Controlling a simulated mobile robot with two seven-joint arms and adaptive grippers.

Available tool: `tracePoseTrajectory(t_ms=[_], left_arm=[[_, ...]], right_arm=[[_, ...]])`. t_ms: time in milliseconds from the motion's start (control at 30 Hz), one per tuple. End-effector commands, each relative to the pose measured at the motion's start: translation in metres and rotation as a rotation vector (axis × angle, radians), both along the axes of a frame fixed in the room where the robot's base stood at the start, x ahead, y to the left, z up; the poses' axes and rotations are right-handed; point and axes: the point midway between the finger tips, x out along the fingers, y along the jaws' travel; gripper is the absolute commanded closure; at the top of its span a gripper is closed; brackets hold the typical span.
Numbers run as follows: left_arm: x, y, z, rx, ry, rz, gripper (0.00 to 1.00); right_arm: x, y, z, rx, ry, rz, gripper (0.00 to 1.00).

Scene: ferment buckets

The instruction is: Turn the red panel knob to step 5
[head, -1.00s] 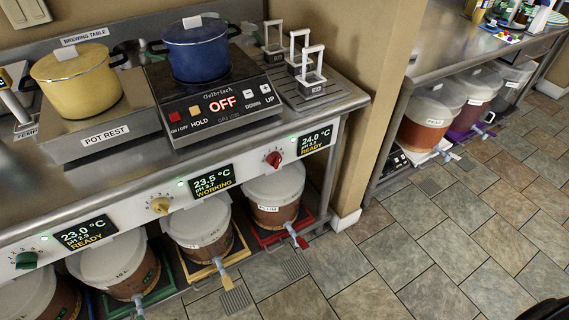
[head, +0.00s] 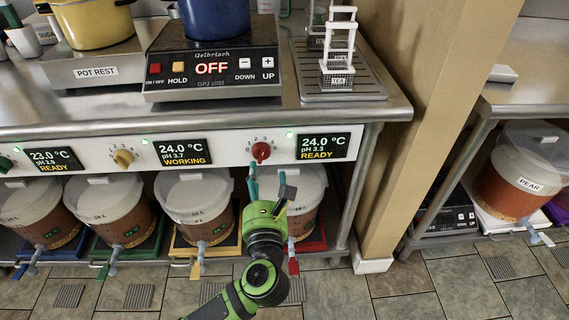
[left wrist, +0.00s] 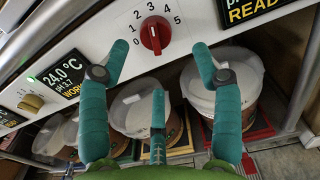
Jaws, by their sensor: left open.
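The red panel knob (head: 261,151) is on the white control panel, left of the right-hand 24.0 °C READY display. In the left wrist view the knob (left wrist: 155,35) sits under a printed scale from 0 to 5. Its grip bar stands nearly upright; I cannot tell the exact step. My left gripper (head: 270,185) is just below the knob in the head view, its fingers pointing up. In the left wrist view its teal fingers (left wrist: 165,65) are spread apart and empty, with the knob beyond the gap between their tips and no visible contact. My right gripper is not in view.
Lidded buckets (head: 194,203) stand on coloured trays under the panel. A yellow knob (head: 123,158) is further left. The steel counter edge (head: 200,122) overhangs the panel. A wall post (head: 420,130) stands to the right.

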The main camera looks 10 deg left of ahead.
Motion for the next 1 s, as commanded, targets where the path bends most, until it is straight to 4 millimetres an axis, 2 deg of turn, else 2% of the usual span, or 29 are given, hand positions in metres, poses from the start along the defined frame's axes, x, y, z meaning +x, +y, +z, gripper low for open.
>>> tracePoseTrajectory(t_ms=[400,567,800,833,933,967,1000], left_arm=[[0.056,0.016,0.001,0.004,-0.001,0.000,0.35],[0.064,0.019,0.001,0.004,0.000,0.000,0.35],[0.065,0.019,0.001,0.003,0.000,0.000,0.35],[0.065,0.019,0.001,0.003,0.000,0.000,0.43],[0.065,0.019,0.001,0.004,0.001,0.000,0.83],[0.065,0.019,0.001,0.004,0.001,0.000,0.92],[0.065,0.019,0.000,0.004,0.001,0.000,0.92]], right_arm=[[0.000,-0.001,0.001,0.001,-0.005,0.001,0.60],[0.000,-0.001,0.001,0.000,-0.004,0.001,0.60],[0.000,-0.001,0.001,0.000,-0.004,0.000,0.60],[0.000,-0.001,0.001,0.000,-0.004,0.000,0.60],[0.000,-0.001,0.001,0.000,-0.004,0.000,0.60],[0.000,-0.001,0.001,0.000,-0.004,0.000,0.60],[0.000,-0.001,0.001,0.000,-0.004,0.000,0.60]])
